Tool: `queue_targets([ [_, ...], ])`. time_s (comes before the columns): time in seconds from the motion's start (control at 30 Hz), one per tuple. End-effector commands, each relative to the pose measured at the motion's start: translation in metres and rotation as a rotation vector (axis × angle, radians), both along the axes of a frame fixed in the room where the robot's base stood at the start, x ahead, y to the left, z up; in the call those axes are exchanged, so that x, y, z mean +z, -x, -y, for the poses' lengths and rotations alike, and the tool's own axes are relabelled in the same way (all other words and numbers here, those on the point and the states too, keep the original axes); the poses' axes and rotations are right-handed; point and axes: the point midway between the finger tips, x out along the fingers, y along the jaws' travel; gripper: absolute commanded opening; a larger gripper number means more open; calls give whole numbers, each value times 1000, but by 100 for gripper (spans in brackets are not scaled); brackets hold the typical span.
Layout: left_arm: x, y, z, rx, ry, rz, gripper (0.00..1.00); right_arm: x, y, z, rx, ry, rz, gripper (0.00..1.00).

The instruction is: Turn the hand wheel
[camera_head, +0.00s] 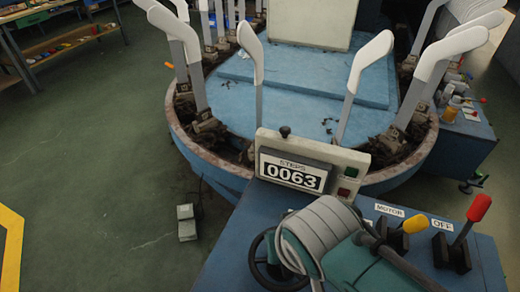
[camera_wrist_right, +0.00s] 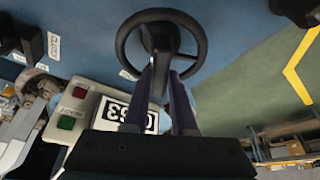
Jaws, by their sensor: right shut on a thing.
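The black hand wheel (camera_head: 254,268) is on the blue console, mostly covered by my right arm in the head view. Its round rim (camera_wrist_right: 203,45) shows clearly in the right wrist view, with a dark grip part (camera_wrist_right: 160,38) across it. My right gripper (camera_wrist_right: 164,76) reaches to that part, its two fingers shut on it; the exact contact is partly hidden. In the head view the right fingers are hidden under my wrist. The step counter (camera_head: 291,176) reads 0063. My left gripper is in neither view.
A yellow-knobbed lever (camera_head: 414,224) and a red-knobbed lever (camera_head: 480,208) stand right of my right arm, by MOTOR and OFF labels. Behind the console is a round blue machine (camera_head: 225,175) with several upright white sock forms. A grey pedal (camera_head: 186,222) lies on the clear green floor.

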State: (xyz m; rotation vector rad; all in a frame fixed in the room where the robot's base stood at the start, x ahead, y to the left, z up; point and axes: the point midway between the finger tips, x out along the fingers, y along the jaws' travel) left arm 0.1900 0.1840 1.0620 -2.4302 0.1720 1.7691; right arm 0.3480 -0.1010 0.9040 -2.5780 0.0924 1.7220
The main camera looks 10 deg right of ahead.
Motion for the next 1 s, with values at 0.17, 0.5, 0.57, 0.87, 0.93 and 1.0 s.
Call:
queue_targets([
  [0.17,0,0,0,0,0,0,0,-1,1,0,0,1,-2,0],
  [0.5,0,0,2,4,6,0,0,-1,0,0,1,0,-1,55],
  [0.57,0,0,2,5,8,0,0,0,0,0,1,0,-1,55],
  [0.87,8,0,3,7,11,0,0,11,3,0,1,-1,0,55],
  [0.93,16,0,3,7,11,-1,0,21,7,-1,-1,-1,0,55],
  [1.0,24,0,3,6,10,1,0,34,13,-1,-1,-1,-1,55],
])
